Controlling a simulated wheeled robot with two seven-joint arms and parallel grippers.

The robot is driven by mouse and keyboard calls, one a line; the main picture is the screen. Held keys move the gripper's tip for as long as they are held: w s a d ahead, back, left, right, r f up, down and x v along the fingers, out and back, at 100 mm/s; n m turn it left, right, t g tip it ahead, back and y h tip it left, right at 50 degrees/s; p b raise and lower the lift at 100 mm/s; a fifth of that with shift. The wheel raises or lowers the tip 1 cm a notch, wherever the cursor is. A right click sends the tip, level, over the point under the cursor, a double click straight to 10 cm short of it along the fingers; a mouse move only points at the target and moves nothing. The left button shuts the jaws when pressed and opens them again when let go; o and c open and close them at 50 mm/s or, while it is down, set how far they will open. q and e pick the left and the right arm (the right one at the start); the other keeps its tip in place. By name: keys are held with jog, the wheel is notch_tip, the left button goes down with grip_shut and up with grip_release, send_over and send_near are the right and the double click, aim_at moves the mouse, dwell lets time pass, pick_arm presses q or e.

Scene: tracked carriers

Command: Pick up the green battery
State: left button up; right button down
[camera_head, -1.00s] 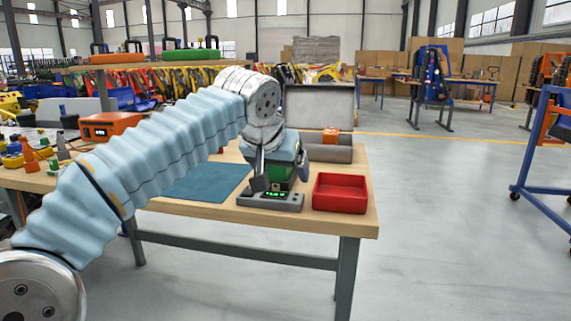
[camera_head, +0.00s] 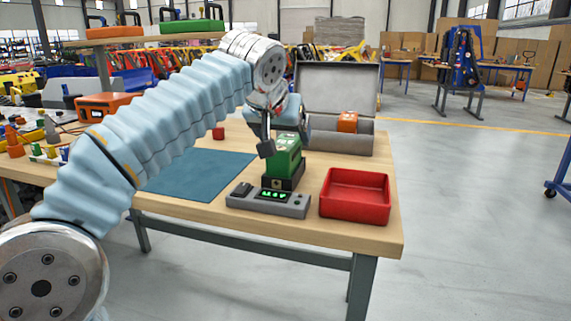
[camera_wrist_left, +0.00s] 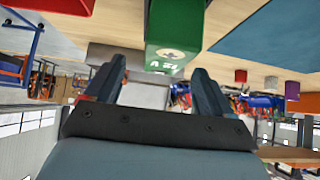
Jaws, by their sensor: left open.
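My left gripper (camera_head: 284,143) is at the battery's upper part in the head view. One dark finger shows at its left side; the other is largely hidden. In the left wrist view the battery (camera_wrist_left: 173,45) shows its "12 V" face just beyond the open fingers (camera_wrist_left: 160,72), nearer the right finger. Nothing is held, and contact cannot be told. My right gripper is not in view.
A red tray (camera_head: 356,196) stands right of the charger. Behind is an open grey case (camera_head: 338,88) with an orange block (camera_head: 348,121). A blue mat (camera_head: 196,174) and a small red block (camera_head: 218,133) lie to the left. The wooden table's (camera_head: 390,232) front edge is close.

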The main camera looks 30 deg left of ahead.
aim_at(285, 142)
pick_arm(q)
jog(key=x, duration=0.3)
jog(key=b+x, duration=0.1)
jog(key=x, duration=0.2)
jog(key=shift+s+a+f, duration=0.1)
jog(key=shift+a, duration=0.15)
jog(key=shift+c, duration=0.5)
grip_shut()
